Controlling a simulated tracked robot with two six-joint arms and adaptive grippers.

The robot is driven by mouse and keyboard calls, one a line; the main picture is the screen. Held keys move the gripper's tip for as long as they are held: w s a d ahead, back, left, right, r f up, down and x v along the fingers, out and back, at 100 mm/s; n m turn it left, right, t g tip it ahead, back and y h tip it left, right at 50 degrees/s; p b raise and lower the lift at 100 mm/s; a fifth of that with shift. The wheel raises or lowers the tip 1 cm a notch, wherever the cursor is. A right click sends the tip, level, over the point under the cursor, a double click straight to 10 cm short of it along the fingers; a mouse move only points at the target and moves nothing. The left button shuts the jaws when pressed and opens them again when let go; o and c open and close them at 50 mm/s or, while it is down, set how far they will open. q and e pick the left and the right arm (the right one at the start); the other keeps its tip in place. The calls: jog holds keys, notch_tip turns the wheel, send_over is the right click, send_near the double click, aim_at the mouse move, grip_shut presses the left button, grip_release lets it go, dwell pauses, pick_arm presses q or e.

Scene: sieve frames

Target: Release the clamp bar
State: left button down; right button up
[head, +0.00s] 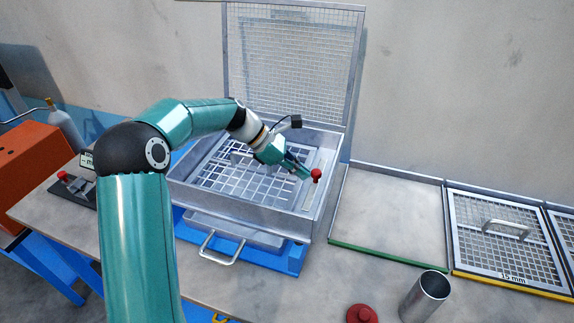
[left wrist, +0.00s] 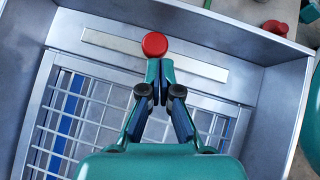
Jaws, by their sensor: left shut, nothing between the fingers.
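The clamp bar (left wrist: 110,43) is a pale flat strip along one inner side of the metal sieve box (head: 270,205). Its round red knob (head: 316,175) shows at the right inside of the box in the head view, and at top centre in the left wrist view (left wrist: 155,45). My left gripper (left wrist: 158,72) is shut and empty, its fingertips at the near edge of the knob and partly over the bar. Whether they touch the knob, I cannot tell. A sieve frame with a white grid (head: 250,178) lies in the box. My right gripper is not in view.
The mesh lid (head: 295,60) stands open behind the box. To the right are an empty green-edged tray (head: 390,215) and a handled sieve frame marked 15 mm (head: 500,240). A metal cup (head: 425,297) and a red knobbed piece (head: 362,314) stand in front.

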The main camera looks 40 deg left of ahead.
pick_arm(q)
jog(key=s+a, duration=0.1)
jog(key=a, duration=0.1)
jog(key=s+a+p, duration=0.1)
jog(key=a, duration=0.1)
jog(key=shift+s+r, duration=0.15)
jog(key=shift+s, duration=0.05)
jog(key=b+v, duration=0.1)
jog(key=v, duration=0.8)
jog(key=shift+s+d+r, duration=0.1)
